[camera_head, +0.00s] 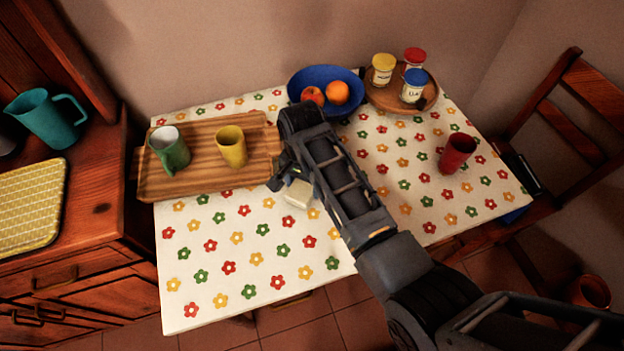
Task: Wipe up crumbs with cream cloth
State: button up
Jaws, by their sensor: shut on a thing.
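The cream cloth (298,193) is a small folded pad at the middle of the table, just under my gripper (284,182). My gripper is shut on it, low over the flowered tabletop; my arm hides part of the grip. I cannot tell whether the cloth touches the table. The table (215,300) has a white cover with red, green and yellow flowers. I cannot make out any crumbs on it; the pattern and my arm could hide them.
A wooden tray (208,185) holds a green mug (172,152) and a yellow cup (232,147). Behind my arm stand a blue fruit bowl (322,75) and a round board (376,98) with three jars. A red cup (456,153) is at right. The front left is clear.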

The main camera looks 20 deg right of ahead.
jog(key=shift+s+a, duration=0.1)
jog(key=shift+a, duration=2.05)
jog(key=shift+d+f, duration=0.1)
jog(key=shift+d, duration=6.85)
jog(key=shift+r, duration=3.1)
jog(key=shift+r, duration=1.5)
